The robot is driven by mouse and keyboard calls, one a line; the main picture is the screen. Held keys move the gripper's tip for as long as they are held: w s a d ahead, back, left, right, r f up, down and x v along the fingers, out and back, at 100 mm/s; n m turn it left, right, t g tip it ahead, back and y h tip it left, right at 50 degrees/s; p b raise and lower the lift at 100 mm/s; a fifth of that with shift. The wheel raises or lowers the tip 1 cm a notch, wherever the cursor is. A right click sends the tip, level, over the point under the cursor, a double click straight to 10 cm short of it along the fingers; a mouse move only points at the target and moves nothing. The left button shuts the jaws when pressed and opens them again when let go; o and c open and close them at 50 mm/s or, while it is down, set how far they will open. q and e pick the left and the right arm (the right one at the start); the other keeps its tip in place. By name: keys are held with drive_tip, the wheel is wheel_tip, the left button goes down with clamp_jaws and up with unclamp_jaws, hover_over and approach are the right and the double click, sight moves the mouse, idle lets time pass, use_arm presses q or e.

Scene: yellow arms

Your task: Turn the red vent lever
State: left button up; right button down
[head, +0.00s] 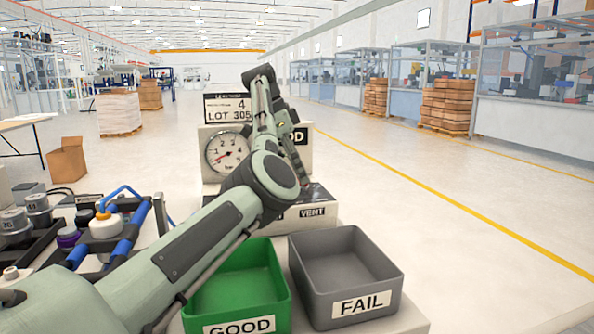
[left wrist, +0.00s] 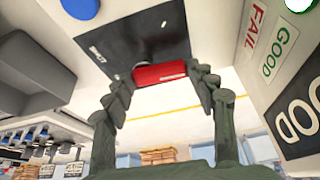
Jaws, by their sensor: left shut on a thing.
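The red vent lever (left wrist: 160,74) shows in the left wrist view as a red bar on a dark panel (left wrist: 125,35). My left gripper (left wrist: 161,76) has its two fingers at the two ends of the bar and is shut on it. In the head view my left arm reaches over to the box with the VENT label (head: 312,212), and the arm hides the lever there. The pressure gauge (head: 228,153) stands behind, its needle toward the lower left. My right gripper is not in view.
A green GOOD bin (head: 238,285) and a grey FAIL bin (head: 345,273) stand in front of the box. A LOT sign (head: 227,107) is above the gauge. Bottles and blue-handled parts (head: 105,225) crowd the left. A blue button (left wrist: 80,8) shows near the panel.

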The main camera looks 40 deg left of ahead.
use_arm(q)
drive_tip(key=shift+w+d+m+g+h, duration=0.15)
drive_tip(key=shift+m+g, duration=0.1)
drive_tip(key=shift+m, duration=0.5)
drive_tip(key=shift+w+a+m+g+h, duration=0.15)
drive_tip(key=shift+m+g, duration=0.1)
drive_tip(key=shift+m, duration=0.5)
drive_tip(key=shift+d+m, duration=0.15)
drive_tip(key=shift+m, duration=0.15)
drive_tip(key=o, duration=1.2)
drive_tip(key=shift+c, duration=0.2)
